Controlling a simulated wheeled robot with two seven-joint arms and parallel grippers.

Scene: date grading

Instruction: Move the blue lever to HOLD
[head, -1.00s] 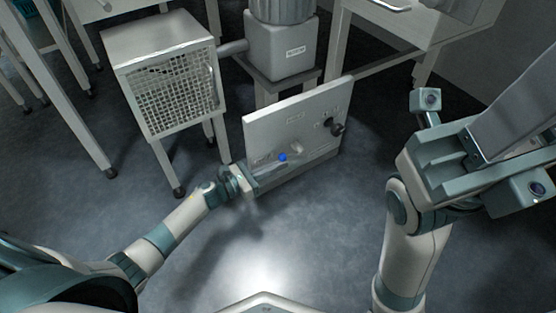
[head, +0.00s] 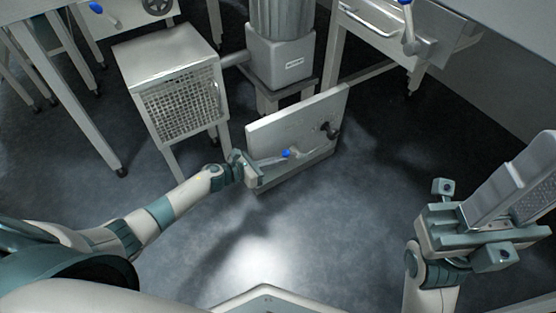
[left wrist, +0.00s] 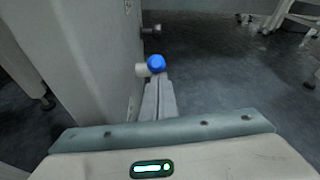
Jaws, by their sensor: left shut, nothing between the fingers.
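A blue lever knob (head: 287,153) sticks out from the front of a low grey upright panel (head: 275,130) in the head view. In the left wrist view the blue knob (left wrist: 156,63) sits beside a pale cylinder, just beyond my fingertips. My left gripper (head: 279,158) is shut and empty, its fingers at the knob; I cannot tell whether they touch it. The panel's markings are too small to read, so the lever's setting is unclear.
A dark knob (head: 328,130) sits at the panel's right. A mesh-fronted cabinet (head: 170,65) stands behind left, a grey column (head: 280,65) behind the panel. Another blue-tipped lever (head: 408,30) is at the upper right. Floor in front is clear.

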